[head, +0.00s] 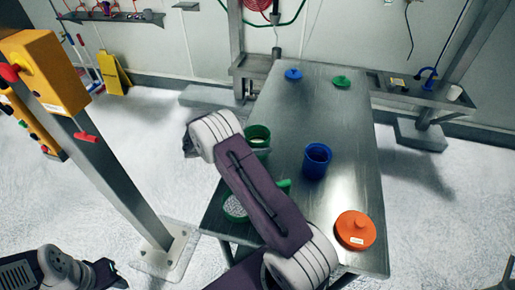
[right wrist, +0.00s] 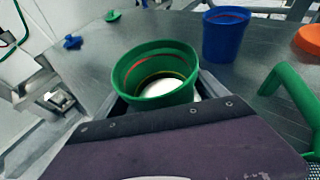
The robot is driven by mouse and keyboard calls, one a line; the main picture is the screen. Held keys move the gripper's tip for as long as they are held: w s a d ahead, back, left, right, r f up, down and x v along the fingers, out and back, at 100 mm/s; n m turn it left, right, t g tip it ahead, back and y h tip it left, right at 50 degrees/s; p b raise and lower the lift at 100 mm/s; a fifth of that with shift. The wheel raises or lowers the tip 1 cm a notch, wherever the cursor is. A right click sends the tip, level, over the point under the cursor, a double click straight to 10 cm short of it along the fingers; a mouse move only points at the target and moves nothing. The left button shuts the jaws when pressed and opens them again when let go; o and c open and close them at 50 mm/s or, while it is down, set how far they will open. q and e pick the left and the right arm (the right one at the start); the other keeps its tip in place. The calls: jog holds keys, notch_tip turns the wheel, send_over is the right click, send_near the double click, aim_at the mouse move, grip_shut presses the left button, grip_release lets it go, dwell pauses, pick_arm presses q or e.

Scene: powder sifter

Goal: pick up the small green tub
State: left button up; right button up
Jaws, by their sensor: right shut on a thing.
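The small green tub (head: 258,135) is near the table's left edge in the head view, partly hidden by my right arm. In the right wrist view the tub (right wrist: 155,68) is upright, with something white inside. My right gripper (right wrist: 162,98) is shut on it, one finger on each side. I cannot tell whether the tub's base touches the table. My left gripper (head: 108,274) is at the lower left, over the floor and away from the table; its jaws are too unclear to read.
On the metal table (head: 330,110) are a blue tub (head: 317,160), an orange lidded container (head: 355,230), a green sieve (head: 235,207) partly under my arm, a blue lid (head: 293,75) and a green lid (head: 341,82). A yellow control post (head: 55,70) stands left. The table's middle back is clear.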

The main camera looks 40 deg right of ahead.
jog(key=s+d+r, duration=0.1)
jog(key=s+r, duration=0.6)
jog(key=s, duration=0.4)
jog(key=shift+s+d+r+b, duration=0.3)
jog(key=shift+s, duration=0.05)
jog(key=shift+r, duration=0.1)
notch_tip(320, 180, up, 5)
jog(key=p, duration=0.5)
